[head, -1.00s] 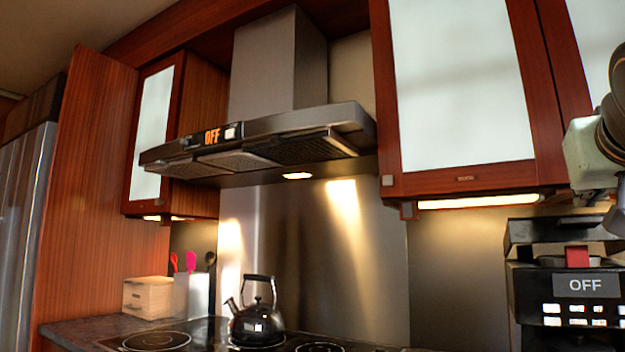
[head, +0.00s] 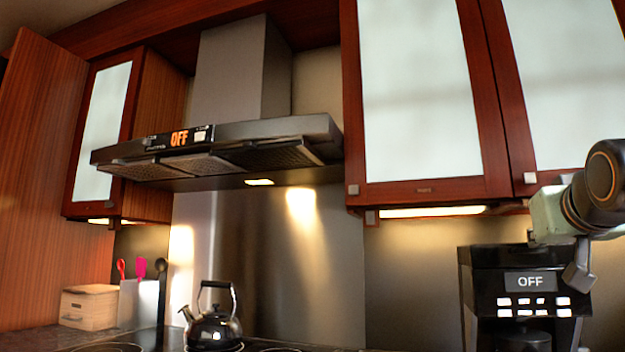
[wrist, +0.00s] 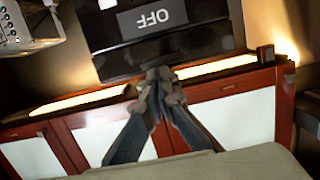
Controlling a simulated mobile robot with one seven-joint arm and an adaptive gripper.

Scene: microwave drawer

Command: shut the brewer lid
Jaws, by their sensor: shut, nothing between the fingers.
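The black brewer (head: 520,290) stands on the right in the head view, with an OFF display and rows of lit buttons. Its lid (head: 497,255) lies flat over the body, with no open gap visible. The brewer's front also shows in the wrist view (wrist: 127,30), turned over. My gripper (wrist: 160,76) is shut and empty in the wrist view, its fingertips together just in front of the brewer's dark top edge. Whether they touch the lid I cannot tell. In the head view my arm reaches over the brewer's right top and hides part of it.
Cabinets (head: 425,95) with pale panels hang above the brewer, close to my arm. A range hood (head: 230,140) and a kettle (head: 212,328) are to the left. A silver appliance (wrist: 25,25) is at the wrist view's upper left.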

